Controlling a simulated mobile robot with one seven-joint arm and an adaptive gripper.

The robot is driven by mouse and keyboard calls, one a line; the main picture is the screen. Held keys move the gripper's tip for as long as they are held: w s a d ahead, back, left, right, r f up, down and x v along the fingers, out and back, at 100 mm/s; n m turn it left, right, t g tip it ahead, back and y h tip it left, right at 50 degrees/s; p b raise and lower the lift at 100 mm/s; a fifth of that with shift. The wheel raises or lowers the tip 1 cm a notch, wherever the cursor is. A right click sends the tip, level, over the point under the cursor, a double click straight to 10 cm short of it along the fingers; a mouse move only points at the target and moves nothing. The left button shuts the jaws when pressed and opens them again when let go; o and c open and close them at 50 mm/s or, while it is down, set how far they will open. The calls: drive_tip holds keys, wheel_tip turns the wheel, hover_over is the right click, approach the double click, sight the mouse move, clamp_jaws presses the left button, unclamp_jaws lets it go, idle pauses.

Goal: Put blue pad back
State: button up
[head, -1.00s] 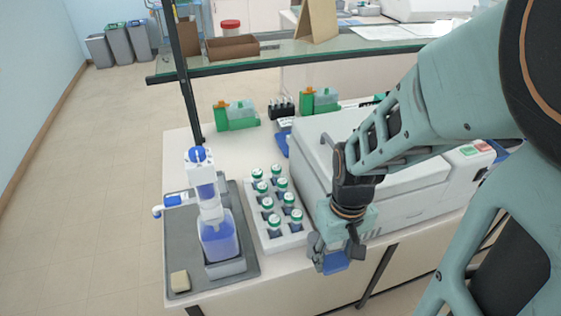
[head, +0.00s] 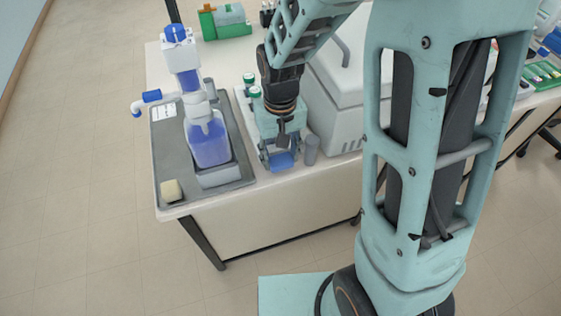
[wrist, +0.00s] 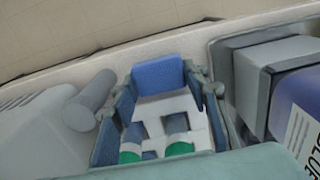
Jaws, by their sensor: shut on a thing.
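The blue pad (head: 282,161) is held between the fingertips of my gripper (head: 280,152), over the front part of the bench. It also shows in the wrist view (wrist: 158,76), with a fingertip at each side of it. My gripper is over the front end of the white bottle rack (wrist: 150,108), and the rack's green-capped bottles show between the fingers. I cannot tell the gap between pad and rack. A grey tray (head: 168,140) lies to the left, with a cream-coloured pad (head: 172,190) on its front left corner.
A tall dispenser bottle with blue liquid (head: 209,145) stands on the tray, close left of my gripper. A grey cylinder (head: 311,150) stands close on the right, by the white machine (head: 335,100). The bench's front edge is near.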

sight(281, 158)
drive_tip(key=shift+f+b, duration=0.4)
drive_tip(key=shift+f, duration=0.7)
drive_tip(key=shift+f, duration=0.15)
drive_tip(key=o, duration=0.9)
wheel_tip(281, 158, up, 12)
drive_tip(key=shift+r+p, duration=0.2)
drive_tip(key=shift+p, duration=0.1)
